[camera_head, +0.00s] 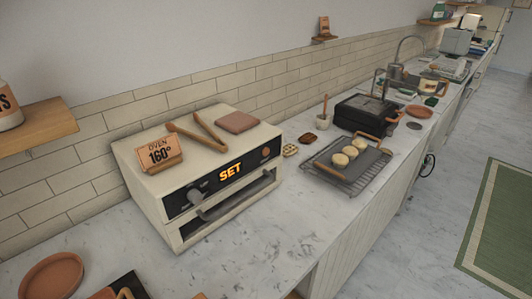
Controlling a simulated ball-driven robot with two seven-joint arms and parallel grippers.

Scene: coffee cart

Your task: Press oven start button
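The oven (205,180) is a cream countertop box on the left part of the counter. Its dark front panel has a glowing orange display (230,172) that reads "SET". A silver knob (195,195) is left of the display. A small round brownish button (266,152) is at the right end of the panel, with nothing in front of it. A grey handle (235,196) runs below the panel. I see neither of my grippers in the head view.
On the oven lie a sign (160,154) reading "OVEN 160°", wooden tongs (197,132) and a brown square (237,122). To the right, a wire rack (350,184) holds pale buns beside a black grill (366,115). A terracotta plate (52,274) is front left. Bare counter lies before the oven.

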